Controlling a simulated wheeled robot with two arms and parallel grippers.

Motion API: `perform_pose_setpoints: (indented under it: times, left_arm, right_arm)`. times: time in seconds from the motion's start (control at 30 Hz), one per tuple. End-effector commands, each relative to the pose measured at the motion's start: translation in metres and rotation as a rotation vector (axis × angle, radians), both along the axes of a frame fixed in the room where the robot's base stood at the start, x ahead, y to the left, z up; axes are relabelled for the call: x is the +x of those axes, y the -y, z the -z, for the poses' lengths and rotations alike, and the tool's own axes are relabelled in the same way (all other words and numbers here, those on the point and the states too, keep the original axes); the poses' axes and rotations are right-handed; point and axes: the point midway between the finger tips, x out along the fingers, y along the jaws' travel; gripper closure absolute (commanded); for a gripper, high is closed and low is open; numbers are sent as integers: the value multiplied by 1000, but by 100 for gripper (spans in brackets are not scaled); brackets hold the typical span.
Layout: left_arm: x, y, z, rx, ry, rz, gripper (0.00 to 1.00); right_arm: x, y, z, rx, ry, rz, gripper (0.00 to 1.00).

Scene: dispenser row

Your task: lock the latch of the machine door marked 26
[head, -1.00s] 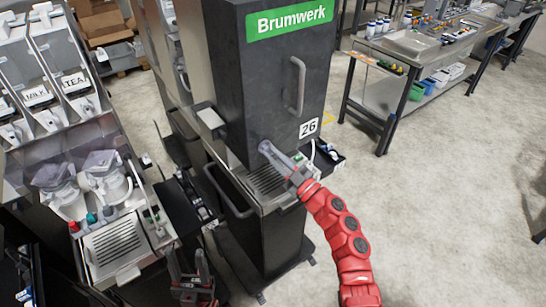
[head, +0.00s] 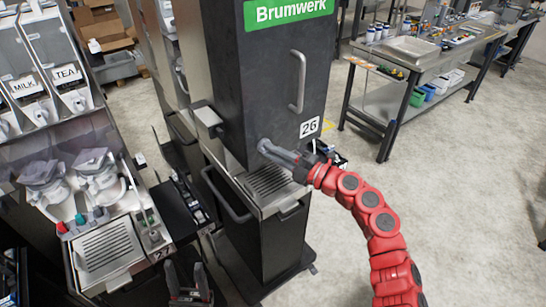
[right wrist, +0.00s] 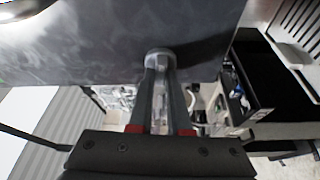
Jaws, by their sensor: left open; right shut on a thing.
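The dark machine door (head: 262,90) stands upright and looks shut. Its white label 26 (head: 309,128) is near the lower right corner. The latch is a small grey knob (right wrist: 160,55) low on the door; in the head view the fingertips mostly cover it. My right gripper (head: 265,147) is shut on this knob, its fingers on both sides of it in the right wrist view (right wrist: 160,75). I cannot tell from the knob whether the latch is locked. My left gripper (head: 188,283) is open and empty, low beside the machine.
A vertical bar handle (head: 298,82) is on the door, under the green Brumwerk sign (head: 289,12). A drip tray (head: 268,180) juts out below the door. A neighbouring dispenser (head: 105,245) stands at the left. A workbench (head: 400,85) is at the back right; the floor at right is clear.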

Motion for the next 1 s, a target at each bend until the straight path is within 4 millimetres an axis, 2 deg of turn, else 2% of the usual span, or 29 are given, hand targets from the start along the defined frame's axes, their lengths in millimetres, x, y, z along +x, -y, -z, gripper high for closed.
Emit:
perform_pose_setpoints:
  times: [0.4,0.9,0.93,1.0]
  left_arm:
    - [0,0,12,0,0,0,48]
    - [0,0,12,0,0,0,48]
    - [0,0,12,0,0,0,48]
    - [0,0,12,0,0,0,48]
  right_arm:
    - [0,0,0,-132,93,4,100]
    - [0,1,0,-146,103,4,100]
    - [0,1,0,-146,103,4,81]
    - [0,1,0,-146,103,4,68]
